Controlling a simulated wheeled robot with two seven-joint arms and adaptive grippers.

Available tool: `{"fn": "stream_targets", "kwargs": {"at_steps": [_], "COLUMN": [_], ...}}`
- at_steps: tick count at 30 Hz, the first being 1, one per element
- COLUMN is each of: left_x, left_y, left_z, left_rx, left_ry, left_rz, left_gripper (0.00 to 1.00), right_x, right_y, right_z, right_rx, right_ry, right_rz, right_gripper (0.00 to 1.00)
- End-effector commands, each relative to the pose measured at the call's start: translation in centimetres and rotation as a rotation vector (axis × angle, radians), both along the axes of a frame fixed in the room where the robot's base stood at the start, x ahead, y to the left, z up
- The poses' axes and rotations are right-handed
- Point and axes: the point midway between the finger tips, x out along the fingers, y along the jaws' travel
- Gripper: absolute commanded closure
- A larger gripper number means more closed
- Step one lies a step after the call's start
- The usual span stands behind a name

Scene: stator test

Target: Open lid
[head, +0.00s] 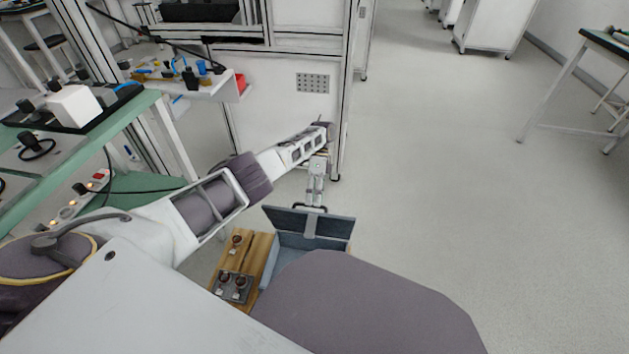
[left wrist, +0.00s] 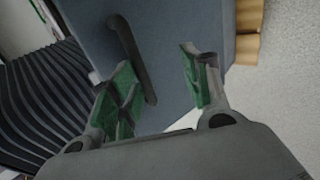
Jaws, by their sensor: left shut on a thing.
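A blue-grey box (head: 270,265) sits low in the middle of the head view, partly hidden by my own body. Its dark lid (head: 289,219) stands raised at the far side, so part of the inside shows. My left gripper (head: 315,203) reaches down to the dark handle (head: 322,208) on the lid and is shut on it. In the left wrist view, the handle (left wrist: 131,50) runs down between the green-padded fingers of my left gripper (left wrist: 156,60), against the blue-grey lid (left wrist: 185,25). My right gripper is not in view.
A wooden board (head: 259,246) with small dark parts (head: 233,286) lies left of the box. A green-topped workbench (head: 135,105) with equipment stands at the left. A white cabinet frame (head: 285,105) stands behind my arm. The floor (head: 450,180) to the right is clear.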

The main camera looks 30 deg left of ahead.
Motion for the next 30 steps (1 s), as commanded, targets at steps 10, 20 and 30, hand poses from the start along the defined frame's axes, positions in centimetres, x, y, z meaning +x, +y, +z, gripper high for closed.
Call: {"fn": "stream_targets", "kwargs": {"at_steps": [10,20,30], "left_x": [0.4,0.3,-0.1], "left_y": [-0.1,0.0,0.0], "left_z": [0.7,1.6,2.4], "left_rx": [0.002,0.002,0.0], "left_ry": [-0.016,-0.011,0.001], "left_rz": [-0.001,-0.002,0.0], "left_gripper": [0.66,0.66,0.66], "right_x": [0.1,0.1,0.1], "right_y": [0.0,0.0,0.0], "right_z": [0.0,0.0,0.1], "right_rx": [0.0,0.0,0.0], "right_ry": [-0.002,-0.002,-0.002], "right_rz": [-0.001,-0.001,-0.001], "right_gripper": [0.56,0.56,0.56]}}
